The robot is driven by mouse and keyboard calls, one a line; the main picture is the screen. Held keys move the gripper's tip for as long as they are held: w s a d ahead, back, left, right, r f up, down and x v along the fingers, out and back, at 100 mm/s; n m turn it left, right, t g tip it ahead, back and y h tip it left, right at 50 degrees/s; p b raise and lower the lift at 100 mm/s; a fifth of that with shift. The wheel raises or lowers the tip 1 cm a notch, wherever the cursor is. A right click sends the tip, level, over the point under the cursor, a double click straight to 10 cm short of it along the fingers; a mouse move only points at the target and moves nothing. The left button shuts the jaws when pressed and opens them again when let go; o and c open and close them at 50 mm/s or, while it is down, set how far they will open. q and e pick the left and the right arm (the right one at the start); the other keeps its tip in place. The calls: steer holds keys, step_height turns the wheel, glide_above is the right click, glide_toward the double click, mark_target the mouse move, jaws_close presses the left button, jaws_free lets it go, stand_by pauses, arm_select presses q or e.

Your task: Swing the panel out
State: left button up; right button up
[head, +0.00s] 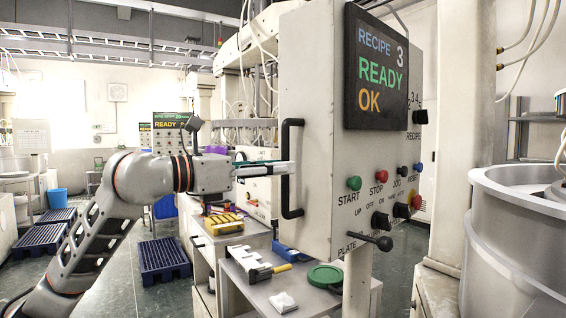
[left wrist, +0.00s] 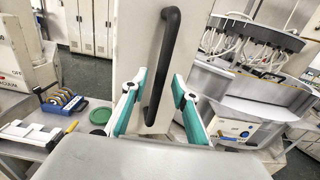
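The panel (head: 320,130) is a light grey control box with a dark screen reading "RECIPE 3 READY OK". A black upright bar handle (head: 289,190) is on its left side. In the left wrist view the handle (left wrist: 166,60) runs up the face of the panel (left wrist: 137,50). My left gripper (head: 287,168) reaches in from the left, with its fingertips at the handle. In the left wrist view its teal-lined fingers (left wrist: 156,90) are apart, one on each side of the handle, with gaps showing. My right gripper is not in view.
A large grey drum (head: 520,240) stands at the right. Blue pallets (head: 163,259) lie on the floor at the left.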

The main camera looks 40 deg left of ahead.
arm_select(q)
steer(key=shift+x, duration=1.3)
jaws_close()
steer(key=shift+a, duration=0.1)
